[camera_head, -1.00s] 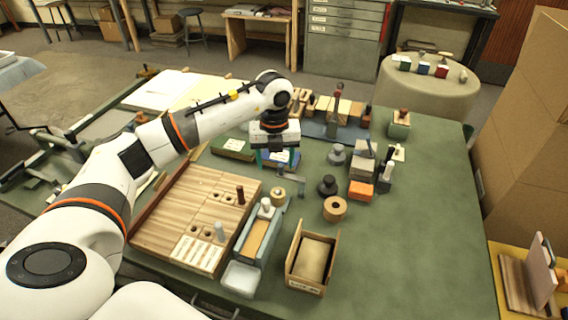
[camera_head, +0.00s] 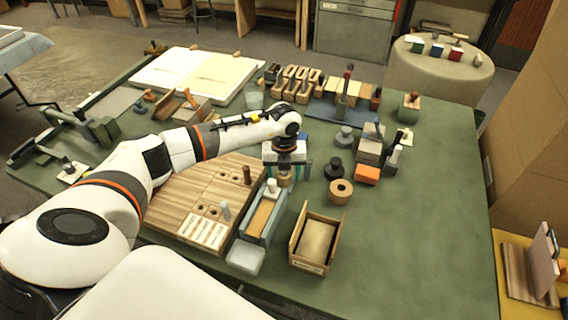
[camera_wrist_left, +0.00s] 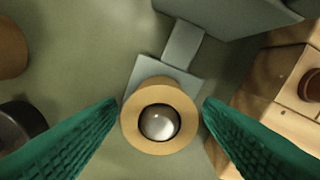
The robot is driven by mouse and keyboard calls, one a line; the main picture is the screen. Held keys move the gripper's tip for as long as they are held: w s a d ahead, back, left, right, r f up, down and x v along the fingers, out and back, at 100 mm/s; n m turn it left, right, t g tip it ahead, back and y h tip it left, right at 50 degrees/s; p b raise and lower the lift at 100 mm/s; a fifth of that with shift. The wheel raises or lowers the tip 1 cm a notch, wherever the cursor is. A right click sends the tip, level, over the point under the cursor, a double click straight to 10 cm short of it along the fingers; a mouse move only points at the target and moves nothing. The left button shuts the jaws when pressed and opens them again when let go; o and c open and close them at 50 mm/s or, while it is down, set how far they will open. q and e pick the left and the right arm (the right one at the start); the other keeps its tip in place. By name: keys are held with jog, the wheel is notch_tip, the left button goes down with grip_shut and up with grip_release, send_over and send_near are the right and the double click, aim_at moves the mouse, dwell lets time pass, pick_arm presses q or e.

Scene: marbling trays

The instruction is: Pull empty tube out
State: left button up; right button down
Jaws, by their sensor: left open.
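My left gripper (camera_head: 288,170) is open and points down over a round wooden piece (camera_head: 285,180) on the green table. In the left wrist view the green fingers (camera_wrist_left: 161,104) stand on either side of this piece (camera_wrist_left: 133,126), which has a shiny metal-like centre; contact cannot be told. A light grey tube (camera_head: 225,210) stands upright in the wooden board (camera_head: 190,195), left of the gripper. A dark brown tube or peg (camera_head: 247,175) stands in the same board and shows in the left wrist view (camera_wrist_left: 312,85). Which tube is empty cannot be told. My right gripper is out of view.
An open cardboard box (camera_head: 296,228) is nearer. The table's right side is clear.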

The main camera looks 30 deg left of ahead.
pick_arm(q)
jog(key=shift+f, duration=0.1)
grip_shut()
dwell(0.5)
jog(key=shift+r+p, duration=0.45)
jog(key=shift+r, duration=0.15)
jog(key=shift+r+p, duration=2.1)
jog(key=shift+r, duration=0.7)
